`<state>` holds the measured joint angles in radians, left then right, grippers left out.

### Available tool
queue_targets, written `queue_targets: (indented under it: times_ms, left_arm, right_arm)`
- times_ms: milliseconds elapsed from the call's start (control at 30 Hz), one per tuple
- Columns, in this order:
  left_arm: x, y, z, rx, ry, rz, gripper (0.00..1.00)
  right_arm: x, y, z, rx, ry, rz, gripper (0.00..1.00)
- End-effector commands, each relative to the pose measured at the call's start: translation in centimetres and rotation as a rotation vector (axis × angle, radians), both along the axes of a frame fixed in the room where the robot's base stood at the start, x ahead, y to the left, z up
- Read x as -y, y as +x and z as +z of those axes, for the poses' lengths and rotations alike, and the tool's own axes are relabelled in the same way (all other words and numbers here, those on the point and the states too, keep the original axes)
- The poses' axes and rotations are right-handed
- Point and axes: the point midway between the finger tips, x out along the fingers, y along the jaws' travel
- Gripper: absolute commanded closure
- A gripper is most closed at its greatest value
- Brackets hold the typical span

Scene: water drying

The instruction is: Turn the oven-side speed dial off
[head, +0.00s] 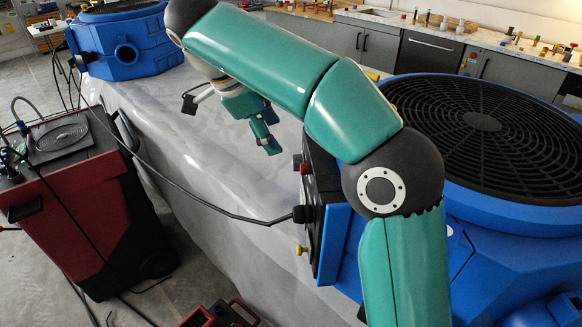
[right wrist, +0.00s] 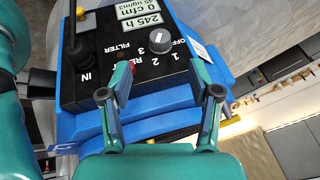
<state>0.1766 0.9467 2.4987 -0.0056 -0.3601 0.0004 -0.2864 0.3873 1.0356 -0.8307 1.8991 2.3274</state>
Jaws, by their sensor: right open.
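The speed dial (right wrist: 158,35) is a round dark knob with a pale mark, on a black control panel (right wrist: 100,62) marked OFF, 1, 2 and 3. I cannot tell for sure which mark it points at. The panel shows nearly edge-on in the head view, on the near side of the right blue machine (head: 337,240); the dial's face is not visible there. My right gripper (right wrist: 157,64) is open and empty, its fingers pointing toward the panel with the dial between and beyond the tips. In the head view the right gripper (head: 266,132) hangs over the grey sheeting. My left gripper is not in view.
A second blue machine (head: 122,45) stands at the far left. A red RESET button (right wrist: 124,64) sits by the dial. Counters (head: 405,50) line the back.

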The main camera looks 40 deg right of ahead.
Motion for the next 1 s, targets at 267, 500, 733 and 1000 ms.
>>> queue_targets:
  times_ms: [267, 500, 733, 1000]
  left_arm:
    - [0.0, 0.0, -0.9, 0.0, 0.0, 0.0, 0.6]
    - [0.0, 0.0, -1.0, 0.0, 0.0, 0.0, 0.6]
    - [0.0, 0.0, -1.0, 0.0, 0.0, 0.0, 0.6]
    - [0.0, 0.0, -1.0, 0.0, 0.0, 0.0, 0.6]
  right_arm:
    - [2.9, -0.2, -5.5, -0.005, -0.001, -0.003, 0.38]
    - [4.4, -0.2, -8.4, -0.003, 0.0, -0.001, 0.38]
    - [4.8, -0.2, -9.3, 0.0, 0.0, 0.0, 0.38]
    - [4.8, -0.2, -9.3, 0.0, 0.0, 0.0, 0.48]
